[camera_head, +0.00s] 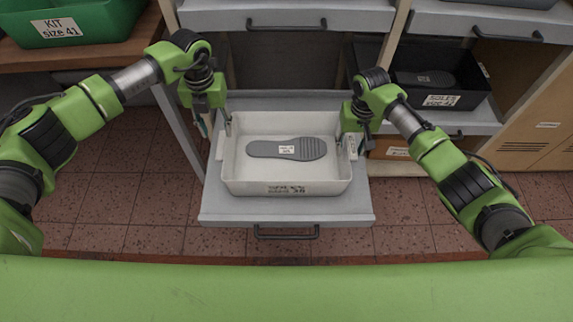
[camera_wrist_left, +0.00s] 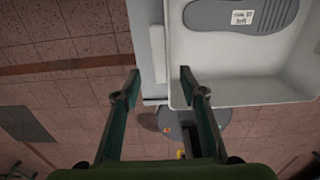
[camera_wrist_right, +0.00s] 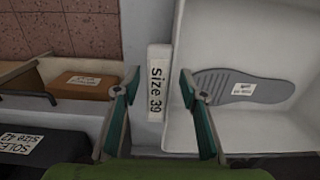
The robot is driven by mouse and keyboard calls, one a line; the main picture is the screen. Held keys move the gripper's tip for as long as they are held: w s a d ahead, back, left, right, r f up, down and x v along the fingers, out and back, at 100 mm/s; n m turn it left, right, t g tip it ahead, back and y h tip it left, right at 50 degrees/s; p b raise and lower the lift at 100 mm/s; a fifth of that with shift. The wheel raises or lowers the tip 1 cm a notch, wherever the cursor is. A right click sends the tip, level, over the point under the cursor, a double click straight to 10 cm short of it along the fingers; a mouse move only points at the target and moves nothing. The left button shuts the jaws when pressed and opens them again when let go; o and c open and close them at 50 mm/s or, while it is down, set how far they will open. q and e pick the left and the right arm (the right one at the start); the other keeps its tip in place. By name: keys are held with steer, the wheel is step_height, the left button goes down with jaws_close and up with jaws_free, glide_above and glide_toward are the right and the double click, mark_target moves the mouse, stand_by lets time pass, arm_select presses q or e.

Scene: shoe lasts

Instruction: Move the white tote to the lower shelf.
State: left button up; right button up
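The white tote (camera_head: 232,178) stands upright on a pulled-out grey shelf (camera_head: 285,213) in the middle of the head view. A grey shoe sole (camera_head: 310,150) with a white label lies inside it. My left gripper (camera_head: 216,124) is at the tote's left end; in the left wrist view its fingers (camera_wrist_left: 160,73) are spread on either side of the tote's end wall and lip. My right gripper (camera_head: 352,138) is at the right end; in the right wrist view its open fingers (camera_wrist_right: 158,76) straddle the end handle labelled "Size 39" (camera_wrist_right: 157,90). Contact is not visible.
A closed grey drawer (camera_head: 220,18) is above and behind the tote. A black bin (camera_head: 470,82) labelled for soles stands on a shelf at right, with a brown box (camera_head: 392,146) below. A green kit crate (camera_head: 105,22) is at far left.

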steer(key=shift+r, duration=0.25)
arm_select(q)
step_height(320, 180, up, 3)
steer(key=shift+r, duration=0.15)
arm_select(e)
step_height(320, 180, up, 11)
steer(key=shift+r, duration=0.2)
stand_by(0.4)
